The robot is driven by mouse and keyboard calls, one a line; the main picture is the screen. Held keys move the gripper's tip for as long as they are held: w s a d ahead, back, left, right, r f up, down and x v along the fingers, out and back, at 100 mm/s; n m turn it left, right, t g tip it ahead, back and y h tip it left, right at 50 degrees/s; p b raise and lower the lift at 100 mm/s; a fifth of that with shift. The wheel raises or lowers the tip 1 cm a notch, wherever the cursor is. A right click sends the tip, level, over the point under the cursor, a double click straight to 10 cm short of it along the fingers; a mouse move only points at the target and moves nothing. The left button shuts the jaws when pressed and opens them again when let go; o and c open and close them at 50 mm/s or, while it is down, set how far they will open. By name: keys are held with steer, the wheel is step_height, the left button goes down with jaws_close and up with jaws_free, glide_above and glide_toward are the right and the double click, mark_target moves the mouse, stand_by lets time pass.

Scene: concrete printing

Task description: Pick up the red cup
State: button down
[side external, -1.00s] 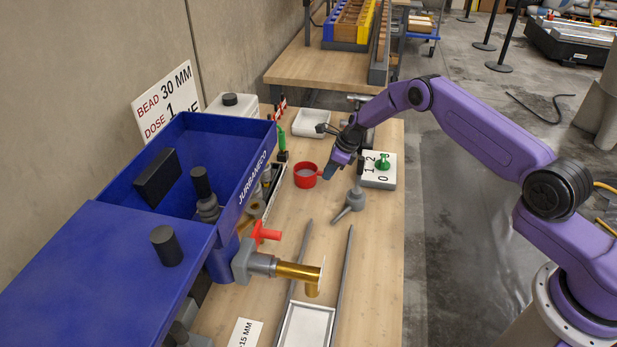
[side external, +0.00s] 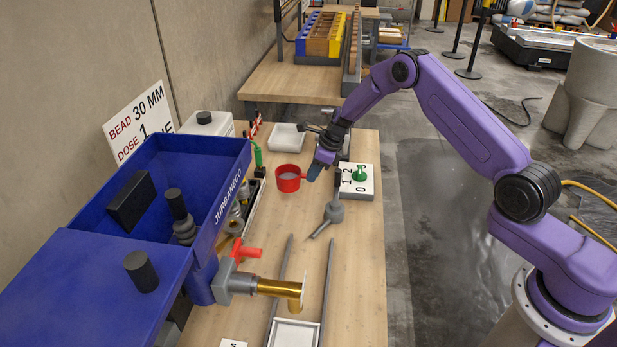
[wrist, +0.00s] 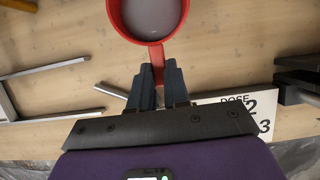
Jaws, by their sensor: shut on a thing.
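The red cup (side external: 288,179) is upright at the middle of the wooden bench, with a greyish-white fill inside. It also shows at the top of the wrist view (wrist: 168,38), where its red handle points down toward my fingers. My gripper (side external: 314,170) is at the right side of the cup. In the wrist view my gripper (wrist: 158,78) has its two dark fingers closed on either side of the handle. I cannot tell whether the cup's base touches the bench.
A blue hopper machine (side external: 200,150) with a brass nozzle (side external: 280,288) stands at left. A white tray (side external: 287,138) is behind. Metal rails (side external: 327,290) lie in front.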

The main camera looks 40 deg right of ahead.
steer(key=s+r, duration=0.6)
steer(key=s, duration=0.5)
steer(key=shift+d+r, duration=0.15)
steer(key=shift+d, duration=0.05)
stand_by(0.4)
